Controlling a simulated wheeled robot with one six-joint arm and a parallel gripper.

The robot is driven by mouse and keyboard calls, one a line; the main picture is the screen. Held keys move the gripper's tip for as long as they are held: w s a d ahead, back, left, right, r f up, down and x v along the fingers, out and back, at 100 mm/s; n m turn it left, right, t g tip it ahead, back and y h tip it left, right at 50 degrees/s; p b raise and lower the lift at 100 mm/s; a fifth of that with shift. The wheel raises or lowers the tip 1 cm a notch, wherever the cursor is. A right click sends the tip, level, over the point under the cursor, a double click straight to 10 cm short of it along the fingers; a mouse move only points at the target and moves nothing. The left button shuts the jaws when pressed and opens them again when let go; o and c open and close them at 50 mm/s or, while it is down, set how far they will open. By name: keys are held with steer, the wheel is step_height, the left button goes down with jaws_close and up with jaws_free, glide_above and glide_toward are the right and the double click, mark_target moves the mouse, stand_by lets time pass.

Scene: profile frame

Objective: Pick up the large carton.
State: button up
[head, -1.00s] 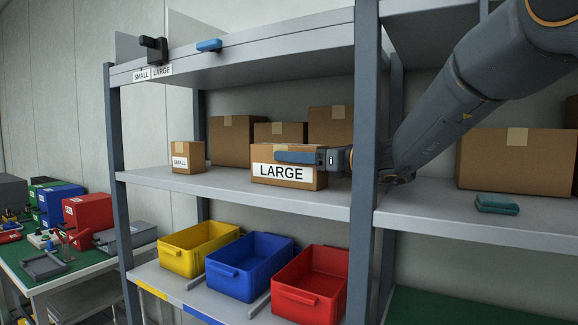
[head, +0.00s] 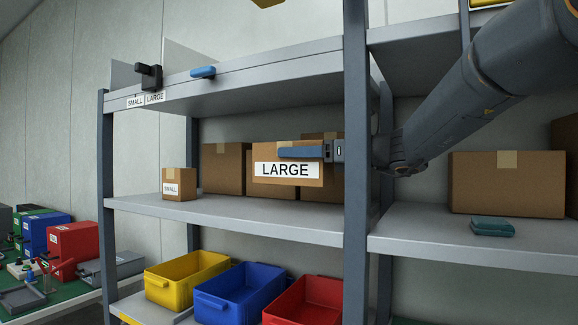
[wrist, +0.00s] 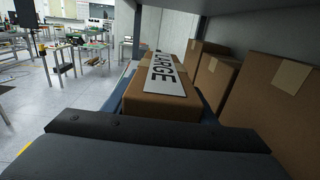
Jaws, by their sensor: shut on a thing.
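The large carton (head: 290,182) is a brown box with a white "LARGE" label, above the middle shelf left of the upright post. My gripper (head: 300,152) reaches in from the right and is shut on it, with one blue finger across its front above the label. The carton is held clear of the shelf, roughly level. In the wrist view the carton (wrist: 150,105) lies ahead between the fingers, its label seen sideways. The far finger is mostly hidden behind the carton in the head view.
The small carton (head: 179,184) stands to the left on the middle shelf (head: 240,208). Several plain cartons stand close behind. A grey upright post (head: 356,230) is just right of the carton. The upper shelf (head: 240,80) is overhead. Yellow, blue and red bins (head: 240,290) sit below.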

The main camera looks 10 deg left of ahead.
steer(key=b+v, duration=0.2)
steer(key=v, duration=1.2)
steer(key=shift+s+d+b, duration=0.25)
steer(key=shift+b, duration=0.05)
